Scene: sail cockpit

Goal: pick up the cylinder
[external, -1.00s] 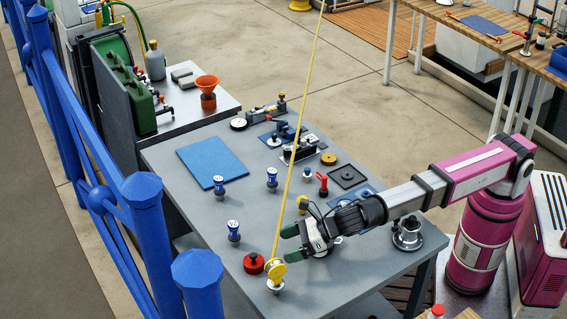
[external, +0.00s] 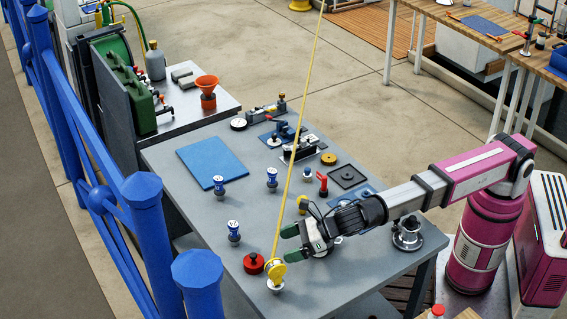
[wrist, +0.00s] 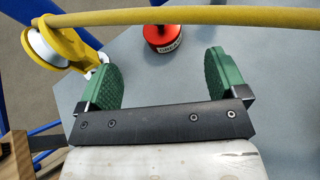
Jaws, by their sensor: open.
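A short red cylinder (external: 253,263) with a dark knob stands on the grey table near its front edge. It shows in the wrist view (wrist: 164,40) at top centre, with a pale label on its side and its upper part hidden by a yellow rope. My gripper (external: 304,241) is open and empty, to the right of the red cylinder in the external view. In the wrist view my gripper's green fingers (wrist: 160,64) stand wide apart, with the cylinder beyond them and only table between.
The yellow rope (external: 297,130) rises from a yellow pulley (external: 275,268) beside the red cylinder and crosses ahead of my fingers. Several blue-and-white pieces (external: 233,231) stand to the left. A blue mat (external: 212,161) lies farther back. A blue railing (external: 148,240) runs along the left.

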